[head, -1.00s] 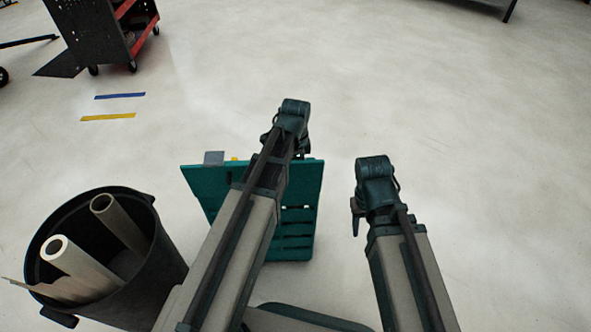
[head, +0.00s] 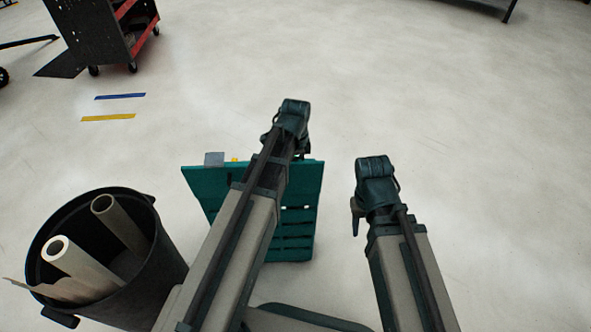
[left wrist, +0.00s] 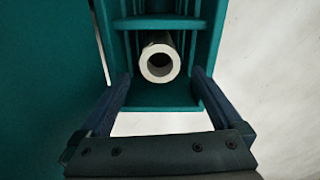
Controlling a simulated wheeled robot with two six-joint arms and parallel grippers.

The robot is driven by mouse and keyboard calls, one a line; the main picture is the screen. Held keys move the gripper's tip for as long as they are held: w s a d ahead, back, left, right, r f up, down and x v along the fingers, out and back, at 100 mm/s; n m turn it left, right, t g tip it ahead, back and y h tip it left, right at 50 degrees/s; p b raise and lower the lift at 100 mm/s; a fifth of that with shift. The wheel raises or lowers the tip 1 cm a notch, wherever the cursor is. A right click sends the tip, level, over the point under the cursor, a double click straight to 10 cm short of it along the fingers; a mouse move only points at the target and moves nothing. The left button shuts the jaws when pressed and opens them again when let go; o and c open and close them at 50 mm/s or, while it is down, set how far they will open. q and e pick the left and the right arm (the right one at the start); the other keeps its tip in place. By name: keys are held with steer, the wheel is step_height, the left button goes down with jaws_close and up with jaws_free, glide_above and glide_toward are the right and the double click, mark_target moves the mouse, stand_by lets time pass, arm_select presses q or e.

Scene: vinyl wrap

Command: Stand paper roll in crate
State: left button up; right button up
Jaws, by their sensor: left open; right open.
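A teal slatted crate (head: 297,238) stands in front of me, partly hidden behind my left arm. It also shows in the left wrist view (left wrist: 178,100). There a pale hollow roll (left wrist: 160,65) is inside it, its round open end facing the camera; its far length is hidden. My left gripper (left wrist: 160,80) is open, with one finger on each side of the roll's end and gaps between; I cannot tell how far the roll is beyond the fingertips. My right gripper (head: 356,216) is open and empty, to the right of the crate, over bare floor.
A black bin (head: 165,270) at the lower left holds a white tube (head: 75,265), a grey tube (head: 120,222) and a pale sheet. A flat teal top (head: 210,190) with a small grey block (head: 213,158) adjoins the crate. Floor to the right is clear.

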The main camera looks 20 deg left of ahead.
step_height(320, 180, up, 13)
steer(key=p, duration=1.2)
steer(key=shift+a, duration=0.1)
